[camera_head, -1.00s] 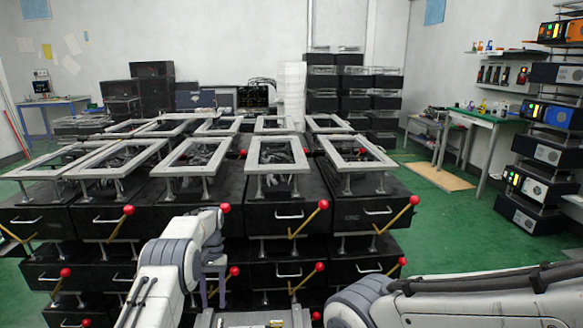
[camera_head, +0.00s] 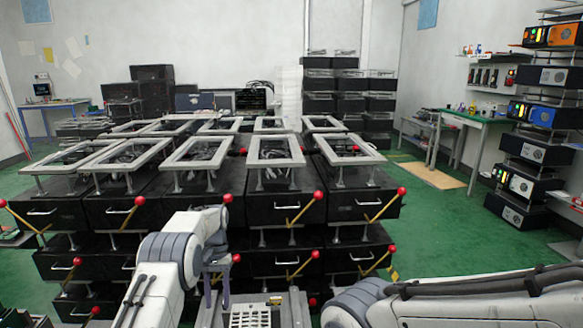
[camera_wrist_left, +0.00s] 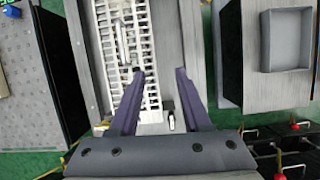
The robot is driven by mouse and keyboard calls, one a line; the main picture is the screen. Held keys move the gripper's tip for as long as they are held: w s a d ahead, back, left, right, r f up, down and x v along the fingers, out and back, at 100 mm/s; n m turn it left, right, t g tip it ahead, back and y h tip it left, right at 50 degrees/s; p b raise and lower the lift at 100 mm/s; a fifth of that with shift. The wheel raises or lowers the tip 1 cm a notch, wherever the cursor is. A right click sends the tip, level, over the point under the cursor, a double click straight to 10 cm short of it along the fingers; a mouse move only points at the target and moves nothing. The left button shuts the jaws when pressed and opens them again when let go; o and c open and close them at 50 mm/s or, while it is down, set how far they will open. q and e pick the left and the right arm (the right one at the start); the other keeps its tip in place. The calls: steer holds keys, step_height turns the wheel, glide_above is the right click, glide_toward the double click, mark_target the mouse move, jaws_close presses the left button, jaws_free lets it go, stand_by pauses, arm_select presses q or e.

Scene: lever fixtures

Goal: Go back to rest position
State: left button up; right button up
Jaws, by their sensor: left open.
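My left gripper (camera_head: 217,290) hangs in the lower middle of the head view, in front of the lever fixtures. Its two purple fingers point down and stand apart with nothing between them. In the left wrist view the gripper (camera_wrist_left: 160,75) is open and empty, above a white slatted structure. The nearest red-knobbed lever (camera_head: 227,198) shows just above the left wrist in the head view. My right arm (camera_head: 460,295) reaches in from the right; its gripper is out of frame.
Stacked black lever fixtures (camera_head: 345,205) with grey frames on top fill the middle. More red-knobbed levers (camera_head: 319,195) stick out of their fronts. A rack of devices (camera_head: 530,150) and a green table (camera_head: 480,117) stand at right. Green floor (camera_head: 440,225) is clear between.

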arm_select(q)
steer(key=s+d+r+m+t, duration=0.2)
steer(key=s+d+r+m, duration=0.2)
steer(key=s+d+r, duration=1.2)
steer(key=s+m+t, duration=0.2)
steer(key=s+m, duration=0.2)
steer(key=s, duration=1.7)
step_height(320, 180, up, 13)
steer(key=p, duration=1.4)
steer(key=shift+s+a+r+h, duration=0.15)
steer(key=shift+s+r+h, duration=0.05)
steer(key=shift+s+h, duration=0.2)
